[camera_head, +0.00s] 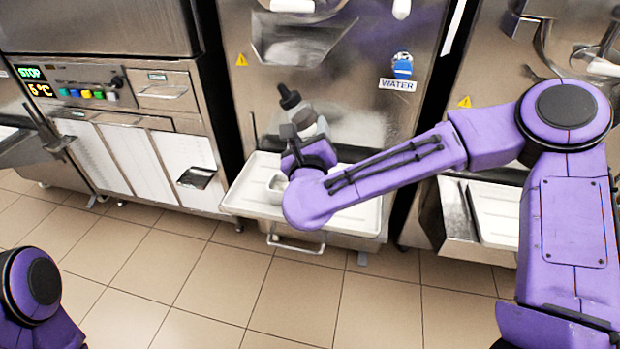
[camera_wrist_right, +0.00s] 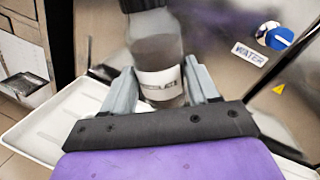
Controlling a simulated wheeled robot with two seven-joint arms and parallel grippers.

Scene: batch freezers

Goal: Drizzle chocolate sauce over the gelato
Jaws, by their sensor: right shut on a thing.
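My right gripper (camera_head: 303,131) is shut on a squeeze bottle (camera_head: 303,114) with a black nozzle cap, above the white tray of the middle machine. In the right wrist view the bottle (camera_wrist_right: 156,50) sits between the two grey fingers (camera_wrist_right: 155,88). It looks translucent grey, with a white label whose text is only partly legible. A small metal cup (camera_head: 276,186) stands on the tray, below and left of the gripper and partly covered by my right arm. I cannot see gelato in it. My left gripper is out of view; only part of that arm shows at lower left.
The white tray (camera_head: 243,197) fronts the middle machine, which has a WATER label (camera_head: 397,85). A machine with a lit panel (camera_head: 75,84) stands at left. Another machine with a tray (camera_head: 497,212) is at right. The tiled floor (camera_head: 190,290) in front is clear.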

